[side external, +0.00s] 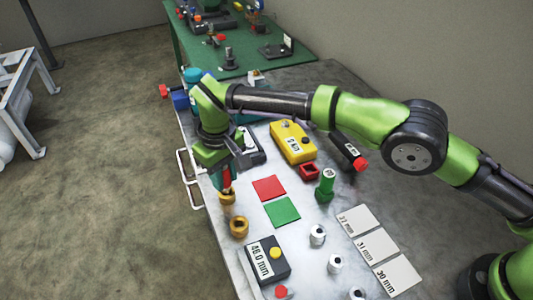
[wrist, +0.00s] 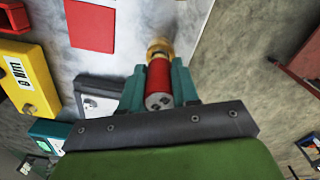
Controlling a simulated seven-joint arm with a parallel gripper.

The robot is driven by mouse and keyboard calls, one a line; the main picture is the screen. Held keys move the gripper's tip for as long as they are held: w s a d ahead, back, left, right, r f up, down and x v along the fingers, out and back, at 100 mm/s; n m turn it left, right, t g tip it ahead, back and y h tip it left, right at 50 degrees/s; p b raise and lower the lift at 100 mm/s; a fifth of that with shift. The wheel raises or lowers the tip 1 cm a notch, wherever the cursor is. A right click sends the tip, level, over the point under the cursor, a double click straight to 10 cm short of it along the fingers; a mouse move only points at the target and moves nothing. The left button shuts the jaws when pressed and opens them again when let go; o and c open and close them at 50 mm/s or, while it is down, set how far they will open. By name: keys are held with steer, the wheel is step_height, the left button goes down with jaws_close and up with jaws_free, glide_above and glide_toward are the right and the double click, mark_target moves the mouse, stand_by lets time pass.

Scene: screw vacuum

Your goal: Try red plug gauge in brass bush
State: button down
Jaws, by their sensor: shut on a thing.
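The red plug gauge (wrist: 159,78) is between the teal fingers of my gripper (wrist: 158,88), which is shut on it. In the side view the red gauge (side external: 227,181) points down from my gripper (side external: 224,177) near the table's left edge. A brass bush (side external: 227,197) is directly below it; in the wrist view the brass bush (wrist: 160,47) lines up with the gauge's far end. I cannot tell whether the gauge's tip is inside the bore or only above it. A second brass bush (side external: 239,226) sits just nearer the camera.
A red square (side external: 269,188) and a green square (side external: 282,212) lie to the right. A red holder (side external: 309,171), a green plug gauge (side external: 326,185) and a yellow box (side external: 292,142) stand beyond. A dark 46.0 mm box (side external: 267,262) and several white cylinders are nearer the camera.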

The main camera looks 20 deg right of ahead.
steer(key=shift+f, duration=1)
stand_by(0.4)
stand_by(0.8)
steer(key=shift+r, duration=3.05)
